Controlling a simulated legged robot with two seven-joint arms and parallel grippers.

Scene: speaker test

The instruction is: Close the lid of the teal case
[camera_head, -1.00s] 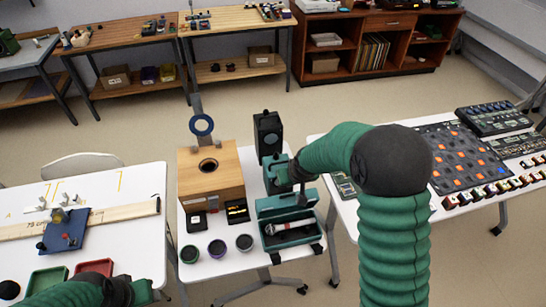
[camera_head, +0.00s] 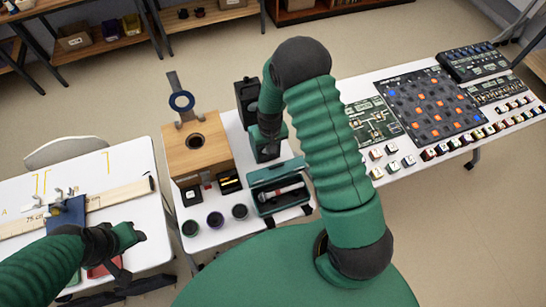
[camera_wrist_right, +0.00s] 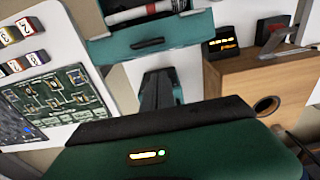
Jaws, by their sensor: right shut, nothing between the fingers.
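The teal case (camera_head: 284,205) stands on the white table with its lid (camera_head: 276,172) raised along the far side. A microphone with a silver head (camera_head: 284,194) lies inside. My right gripper (camera_head: 268,152) is beyond the lid, pointing down, partly hidden by my arm. In the right wrist view its dark fingers (camera_wrist_right: 158,88) are shut and empty, with a gap to the teal panel with a dark handle (camera_wrist_right: 152,43); the microphone (camera_wrist_right: 140,12) shows past that panel. My left gripper (camera_head: 133,254) is apart from the case at the left table, its fingers spread and empty.
A wooden box with a round hole (camera_head: 196,140) stands left of the case. A black speaker (camera_head: 248,98) is behind my right gripper. Several small round pots (camera_head: 215,219) line the front left. A green circuit board (camera_head: 374,120) lies on the right table.

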